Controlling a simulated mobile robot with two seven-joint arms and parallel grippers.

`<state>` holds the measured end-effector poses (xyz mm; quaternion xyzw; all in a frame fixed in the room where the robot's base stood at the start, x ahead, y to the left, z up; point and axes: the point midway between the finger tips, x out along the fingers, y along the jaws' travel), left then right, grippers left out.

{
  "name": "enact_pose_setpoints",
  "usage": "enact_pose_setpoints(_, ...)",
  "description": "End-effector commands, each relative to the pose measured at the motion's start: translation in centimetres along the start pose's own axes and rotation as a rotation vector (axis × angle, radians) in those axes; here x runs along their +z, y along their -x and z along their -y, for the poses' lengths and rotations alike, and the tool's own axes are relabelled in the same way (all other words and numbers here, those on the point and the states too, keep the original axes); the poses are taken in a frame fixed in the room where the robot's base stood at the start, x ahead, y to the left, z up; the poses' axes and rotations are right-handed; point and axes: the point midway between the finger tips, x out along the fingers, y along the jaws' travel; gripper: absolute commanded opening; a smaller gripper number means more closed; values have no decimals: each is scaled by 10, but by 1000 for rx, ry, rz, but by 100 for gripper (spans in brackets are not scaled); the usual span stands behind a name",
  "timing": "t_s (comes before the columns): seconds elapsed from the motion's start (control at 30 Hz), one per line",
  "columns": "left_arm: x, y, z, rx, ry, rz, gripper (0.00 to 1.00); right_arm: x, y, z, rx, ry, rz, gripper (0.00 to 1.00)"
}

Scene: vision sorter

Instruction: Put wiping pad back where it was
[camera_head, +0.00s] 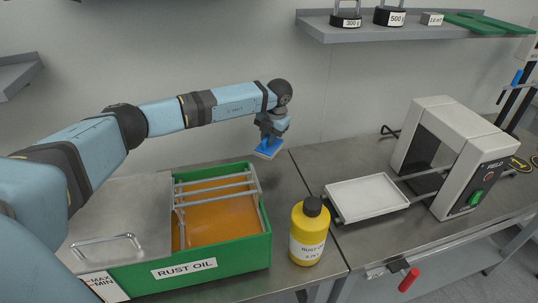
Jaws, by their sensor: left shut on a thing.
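The wiping pad (268,149) is a flat blue piece with a pale underside. My left gripper (270,138) is shut on it and holds it, slightly tilted, in front of the wall. It hangs beyond the back right corner of the green rust oil box. Whether the pad touches the counter I cannot tell. My left arm reaches in from the left above the box. My right gripper is out of view.
The green rust oil box (235,269) has an open section with metal bars. A yellow bottle (308,235) stands at its right. A white tray (368,197) joins the white machine (449,150). A shelf (330,31) with weights hangs above. Bare counter (285,183) lies behind the bottle.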

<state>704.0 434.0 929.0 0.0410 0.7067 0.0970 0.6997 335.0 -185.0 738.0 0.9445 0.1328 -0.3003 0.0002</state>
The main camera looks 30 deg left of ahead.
Motion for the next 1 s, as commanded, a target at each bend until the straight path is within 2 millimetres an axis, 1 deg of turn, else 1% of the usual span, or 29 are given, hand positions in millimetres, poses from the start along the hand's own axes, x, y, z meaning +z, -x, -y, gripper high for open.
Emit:
enact_pose_setpoints(0.03, 0, -10, 2, 0, 0, -1, 0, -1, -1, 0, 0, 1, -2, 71)
enact_pose_setpoints(0.1, 0, -19, 4, 1, -1, 0, 0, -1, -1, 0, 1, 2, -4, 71)
enact_pose_setpoints(0.33, 0, -35, 7, 0, -1, 0, 0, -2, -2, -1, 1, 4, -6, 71)
enact_pose_setpoints(0.53, 0, -64, 13, 0, 0, -1, 0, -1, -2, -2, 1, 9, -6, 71)
enact_pose_setpoints(0.6, 0, -68, 14, -1, 1, 2, 0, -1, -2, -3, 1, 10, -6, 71)
enact_pose_setpoints(0.83, 0, -69, 14, 0, 0, 2, 0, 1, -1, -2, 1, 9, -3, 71)
enact_pose_setpoints(0.93, 0, -72, 14, 0, 0, 1, 0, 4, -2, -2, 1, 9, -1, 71)
enact_pose_setpoints(0.97, 0, -72, 14, 0, 0, 1, 16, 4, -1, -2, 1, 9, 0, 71)
enact_pose_setpoints(1.0, 0, -71, 14, 0, 0, 2, 25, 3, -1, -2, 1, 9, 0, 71)
